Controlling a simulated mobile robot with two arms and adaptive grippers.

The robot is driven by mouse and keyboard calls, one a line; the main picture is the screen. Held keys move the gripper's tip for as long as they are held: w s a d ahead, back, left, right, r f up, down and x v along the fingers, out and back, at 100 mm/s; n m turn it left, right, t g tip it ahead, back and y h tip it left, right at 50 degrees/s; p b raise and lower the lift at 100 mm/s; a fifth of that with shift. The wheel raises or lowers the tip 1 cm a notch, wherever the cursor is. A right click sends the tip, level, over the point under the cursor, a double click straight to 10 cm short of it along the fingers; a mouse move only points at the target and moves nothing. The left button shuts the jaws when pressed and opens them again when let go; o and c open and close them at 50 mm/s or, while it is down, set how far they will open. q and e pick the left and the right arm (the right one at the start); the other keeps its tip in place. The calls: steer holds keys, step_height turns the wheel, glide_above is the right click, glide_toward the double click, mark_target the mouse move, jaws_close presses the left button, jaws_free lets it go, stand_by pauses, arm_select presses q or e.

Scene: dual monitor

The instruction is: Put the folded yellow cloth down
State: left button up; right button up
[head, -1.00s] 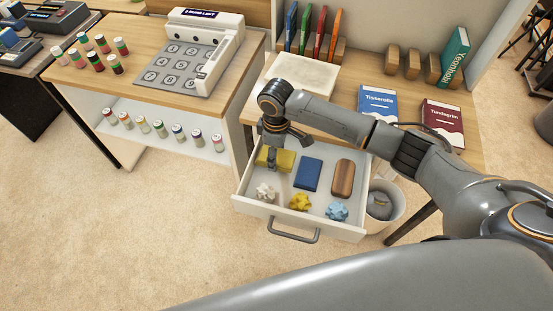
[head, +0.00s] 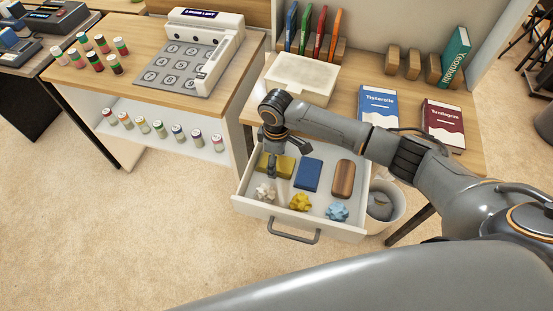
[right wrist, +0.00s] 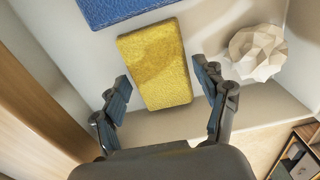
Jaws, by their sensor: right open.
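The folded yellow cloth (head: 283,166) lies flat in the back left part of the open drawer (head: 236,203). It also shows in the right wrist view (right wrist: 156,62), between and just beyond the fingertips. My right gripper (head: 286,160) is open and empty above the cloth; in the right wrist view its two fingers (right wrist: 164,92) stand apart on either side of the cloth's near end. I cannot tell how far above the cloth they are. My left gripper is not in view.
A blue folded cloth (head: 308,175) and a brown wooden block (head: 343,179) lie right of it. In front sit white (head: 265,191), yellow (head: 300,201) and blue (head: 337,211) faceted lumps. The drawer walls are close. A bin (head: 385,200) stands right.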

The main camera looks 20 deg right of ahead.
step_height(320, 180, up, 12)
steer(key=p, duration=0.1)
stand_by(0.7)
